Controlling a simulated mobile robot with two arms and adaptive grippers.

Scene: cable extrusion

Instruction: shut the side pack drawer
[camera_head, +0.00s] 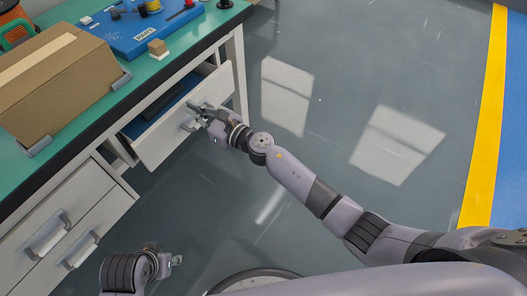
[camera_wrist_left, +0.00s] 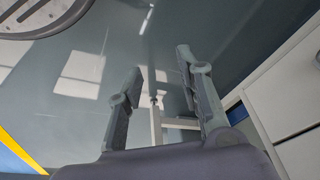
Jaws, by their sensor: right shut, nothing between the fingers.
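The side pack drawer (camera_head: 158,147) is pulled out under the green bench, with its white front and grey handle (camera_head: 187,124) facing the aisle. Something dark blue lies inside it. My right gripper (camera_head: 199,113) is at the drawer front, by the handle, with its fingers shut and nothing held. I cannot tell whether it touches the handle. My left gripper (camera_head: 176,260) hangs low, away from the drawer. The left wrist view shows the left gripper (camera_wrist_left: 160,64) open, with nothing between its fingers.
The bench top (camera_head: 112,100) carries a cardboard box (camera_head: 60,85), a blue board (camera_head: 135,35) and a small tan block (camera_head: 157,47). Two shut drawers (camera_head: 75,215) with handles are at the lower left. The grey floor (camera_head: 330,100) to the right is clear.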

